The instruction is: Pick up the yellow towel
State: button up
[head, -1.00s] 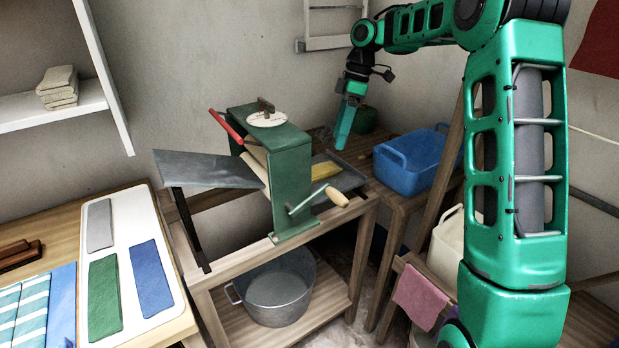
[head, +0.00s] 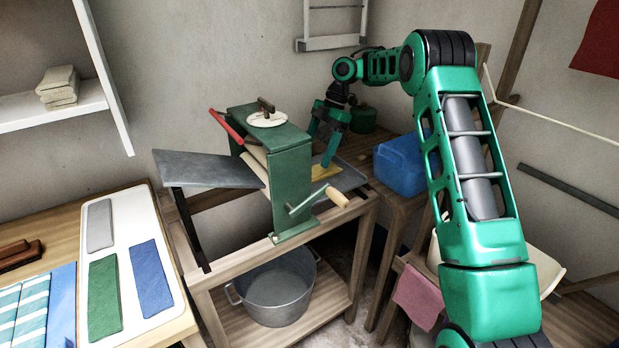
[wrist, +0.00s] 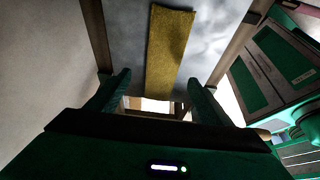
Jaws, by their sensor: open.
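The yellow towel (head: 325,172) lies flat on the grey tray (head: 349,177) behind the green mangle (head: 290,185). In the head view the mangle's frame hides part of it. In the wrist view the towel (wrist: 168,48) is a long strip running away from me, between and beyond my fingers. My gripper (head: 322,160) is open and empty, pointing down above the towel. In the wrist view its two green fingers (wrist: 153,92) stand apart on either side of the towel's near end. I see no contact with the towel.
The mangle's crank with its wooden handle (head: 337,196) sticks out in front of the tray. A blue tub (head: 402,165) and a green pot (head: 363,118) stand on the bench behind. A white board (head: 137,262) with folded towels lies at the left.

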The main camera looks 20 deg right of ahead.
aim_at(319, 173)
jog(key=shift+x, duration=2.95)
jog(key=shift+s+d, duration=0.1)
jog(key=shift+d, duration=0.05)
jog(key=c, duration=1.4)
jog(key=shift+r, duration=0.1)
